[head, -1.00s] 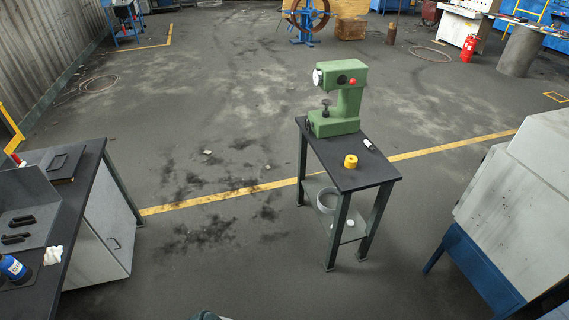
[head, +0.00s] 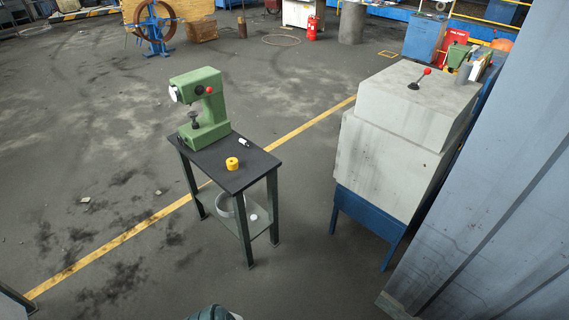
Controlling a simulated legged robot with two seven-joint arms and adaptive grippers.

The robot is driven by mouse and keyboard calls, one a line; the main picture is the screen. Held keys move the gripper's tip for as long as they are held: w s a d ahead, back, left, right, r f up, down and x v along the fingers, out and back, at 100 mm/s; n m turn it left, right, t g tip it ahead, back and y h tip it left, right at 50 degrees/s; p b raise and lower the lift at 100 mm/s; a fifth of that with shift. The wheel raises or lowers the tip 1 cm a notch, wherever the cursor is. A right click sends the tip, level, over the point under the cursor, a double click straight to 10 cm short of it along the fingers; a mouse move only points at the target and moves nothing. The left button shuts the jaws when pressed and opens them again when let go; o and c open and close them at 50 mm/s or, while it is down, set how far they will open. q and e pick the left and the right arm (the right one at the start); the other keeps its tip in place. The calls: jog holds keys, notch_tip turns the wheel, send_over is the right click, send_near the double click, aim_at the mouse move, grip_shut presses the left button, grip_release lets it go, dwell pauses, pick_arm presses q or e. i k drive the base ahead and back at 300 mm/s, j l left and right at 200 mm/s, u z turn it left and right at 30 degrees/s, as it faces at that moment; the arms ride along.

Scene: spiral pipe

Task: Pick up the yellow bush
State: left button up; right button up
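The yellow bush (head: 232,163) is a small round piece standing on the black top of a small table (head: 250,178), near its front middle. A small dark and white cylinder (head: 244,142) lies behind it on the same top. A green press (head: 201,110) with a red knob stands on the table's far left end. Neither of my grippers shows clearly in the head view. A rounded dark green part (head: 212,313), perhaps mine, shows at the bottom edge.
A grey cabinet on a blue stand (head: 398,140) stands right of the table, with a gap of floor between. A large grey-blue panel (head: 500,210) fills the right side. A grey ring (head: 224,205) sits on the table's lower shelf. Floor in front and left is open.

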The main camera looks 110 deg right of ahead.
aim_at(232, 164)
jog(key=k+j+z, duration=0.15)
jog(key=z, duration=2.15)
